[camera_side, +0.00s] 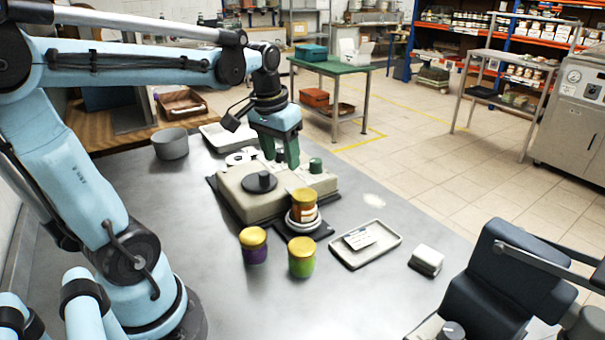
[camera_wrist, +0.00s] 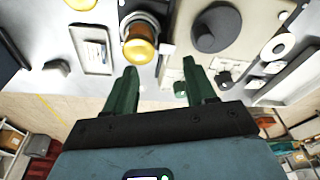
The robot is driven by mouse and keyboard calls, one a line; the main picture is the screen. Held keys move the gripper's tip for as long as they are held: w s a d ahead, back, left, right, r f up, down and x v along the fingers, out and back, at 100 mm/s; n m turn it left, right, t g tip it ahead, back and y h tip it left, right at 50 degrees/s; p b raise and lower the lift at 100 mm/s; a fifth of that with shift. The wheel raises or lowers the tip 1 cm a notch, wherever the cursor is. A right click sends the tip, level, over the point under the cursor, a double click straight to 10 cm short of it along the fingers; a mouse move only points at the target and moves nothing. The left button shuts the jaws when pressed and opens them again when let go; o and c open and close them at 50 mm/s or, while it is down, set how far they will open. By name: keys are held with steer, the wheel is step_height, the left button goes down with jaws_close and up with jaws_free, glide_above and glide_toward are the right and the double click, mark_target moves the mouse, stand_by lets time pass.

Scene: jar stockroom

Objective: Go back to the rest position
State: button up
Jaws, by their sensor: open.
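My gripper (camera_side: 283,158) has green fingers and hangs above the back part of the beige machine (camera_side: 236,200). In the wrist view its fingers (camera_wrist: 161,78) are spread apart with nothing between them. A yellow-lidded jar with orange-brown contents (camera_side: 303,208) stands upright on a round stand at the machine's front right. Its lid also shows in the wrist view (camera_wrist: 139,48), beyond one fingertip and apart from it. A purple jar (camera_side: 255,254) and a green jar (camera_side: 301,266), both yellow-lidded, stand on the grey table in front.
A shallow tray (camera_side: 392,246) holds a label card (camera_side: 360,239), with a white block (camera_side: 427,258) to its right. A grey pot (camera_side: 170,145) and another tray lie behind the machine. A dark-blue device (camera_side: 510,270) stands at the front right.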

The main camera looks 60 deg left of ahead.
steer(key=s+d+f+m+t, duration=0.1)
steer(key=d+m+t, duration=0.1)
steer(key=d, duration=0.4)
steer(key=s+d+f+m+t, duration=0.1)
steer(key=d+f+m+t, duration=0.1)
steer(key=d, duration=0.4)
steer(key=shift+d+f+t+h, duration=0.3)
steer(key=shift+d+t+h, duration=0.1)
steer(key=shift+t, duration=0.1)
steer(key=shift+s+a, duration=0.1)
steer(key=shift+s, duration=0.05)
stand_by(0.4)
